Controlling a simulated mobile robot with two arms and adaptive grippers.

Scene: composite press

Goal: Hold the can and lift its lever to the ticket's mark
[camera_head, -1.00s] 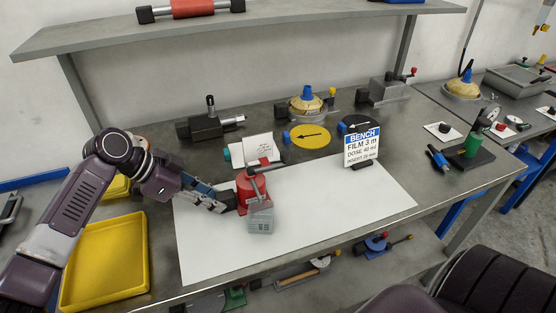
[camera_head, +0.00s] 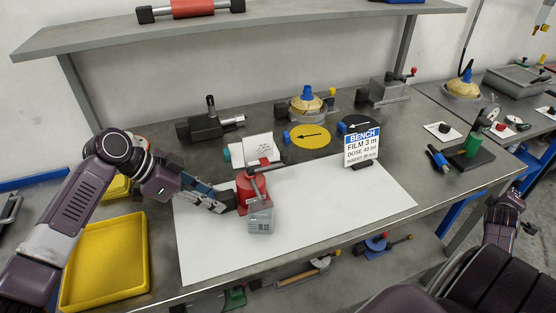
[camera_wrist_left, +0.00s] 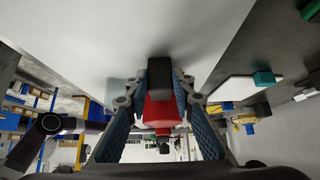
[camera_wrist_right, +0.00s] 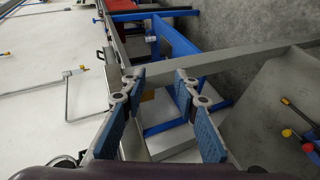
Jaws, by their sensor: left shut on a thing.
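The red can (camera_head: 243,188) stands on the white sheet at its left part. A dark lever (camera_head: 262,168) with a red tip runs over its top toward the upper right. A grey translucent block or cup (camera_head: 260,222) with markings is in front of the can. My left gripper (camera_head: 229,200) is shut on the can's left side; in the left wrist view the can (camera_wrist_left: 160,110) sits between the fingers. The bench ticket (camera_head: 362,149) reads film 3 m, dose 40 ml and an insert line too small to read surely. My right gripper (camera_wrist_right: 158,82) is open and empty, off the bench.
A white card (camera_head: 259,149) stands behind the can. Yellow (camera_head: 310,137) and black (camera_head: 355,125) arrow discs lie behind the sheet. A yellow tray (camera_head: 105,262) is at the left. The white sheet's right part (camera_head: 340,205) is clear. A shelf (camera_head: 245,27) hangs above.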

